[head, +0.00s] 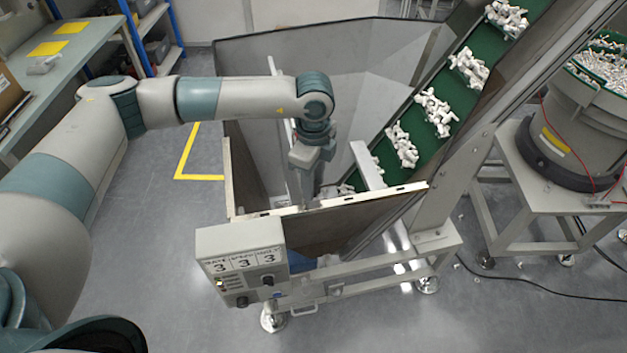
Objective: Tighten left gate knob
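My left arm reaches in from the left, over the grey metal hopper (372,50). My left gripper (306,188) points down inside the hopper, just behind its front wall (325,228). The fingertips are small and partly hidden near the wall's top edge, so I cannot tell whether they are open or shut, or touching anything. I cannot make out the left gate knob; the gripper and the wall may hide it. A light grey plate (367,165) stands beside the gripper, at the foot of the conveyor. My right gripper is out of view.
A green conveyor (420,128) carries clumps of white parts up to the right. A control box (240,255) with dials hangs on the hopper's front left corner. A bowl feeder (575,135) stands at right, a workbench (90,50) at upper left.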

